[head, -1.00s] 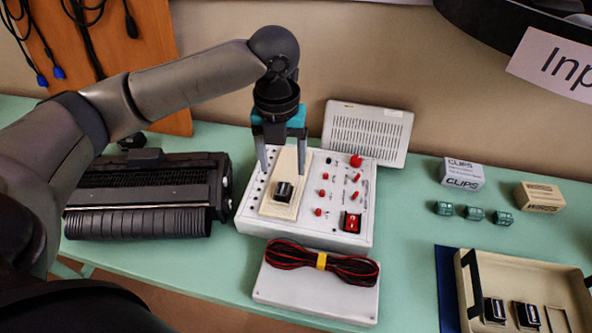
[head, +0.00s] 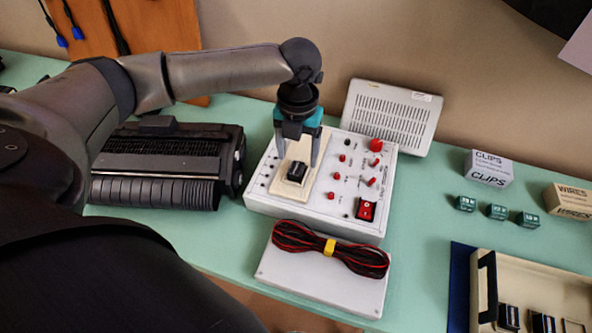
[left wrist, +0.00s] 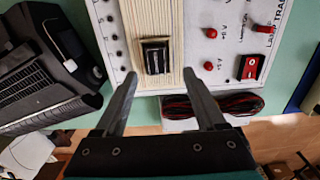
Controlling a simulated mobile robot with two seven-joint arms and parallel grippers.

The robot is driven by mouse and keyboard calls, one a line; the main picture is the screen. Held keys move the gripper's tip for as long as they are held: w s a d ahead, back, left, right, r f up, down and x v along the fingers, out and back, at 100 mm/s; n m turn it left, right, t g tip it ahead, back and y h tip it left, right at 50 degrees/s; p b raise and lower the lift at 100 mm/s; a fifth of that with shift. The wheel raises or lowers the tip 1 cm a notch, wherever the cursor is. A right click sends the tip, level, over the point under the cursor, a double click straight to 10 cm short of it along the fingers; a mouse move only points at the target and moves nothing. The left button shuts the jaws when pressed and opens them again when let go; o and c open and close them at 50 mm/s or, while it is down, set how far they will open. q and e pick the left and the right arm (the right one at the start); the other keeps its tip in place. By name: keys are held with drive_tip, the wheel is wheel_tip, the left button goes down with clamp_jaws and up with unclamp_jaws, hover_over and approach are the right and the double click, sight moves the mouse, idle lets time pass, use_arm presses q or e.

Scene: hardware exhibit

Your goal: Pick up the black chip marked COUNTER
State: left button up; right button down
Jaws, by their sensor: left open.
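A black chip (head: 297,171) sits on a cream breadboard strip (head: 284,191) on top of a white trainer box (head: 336,220). It also shows in the left wrist view (left wrist: 155,56), but its marking is too small to read. My left gripper (head: 297,160) points down over the chip, open and empty. In the left wrist view its fingertips (left wrist: 160,76) lie apart, one towards each side of the chip. I cannot tell whether they touch the board. More black chips (head: 509,317) lie in a cream tray at the lower right, markings unreadable. My right gripper is not in view.
Red knobs and a red switch (head: 366,210) stand on the trainer box right of the chip. A black printer-like machine (head: 165,165) stands left. A cable bundle (head: 330,250) lies in front. Small green blocks (head: 496,211) and boxes (head: 489,167) stand right on clear green table.

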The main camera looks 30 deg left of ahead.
sight(296, 168)
use_arm(q)
drive_tip(key=f, duration=0.3)
drive_tip(key=f+b, duration=0.1)
drive_tip(key=shift+w+a+f, duration=0.15)
drive_tip(key=shift+a+f, duration=0.15)
drive_tip(key=shift+f, duration=0.05)
clamp_jaws()
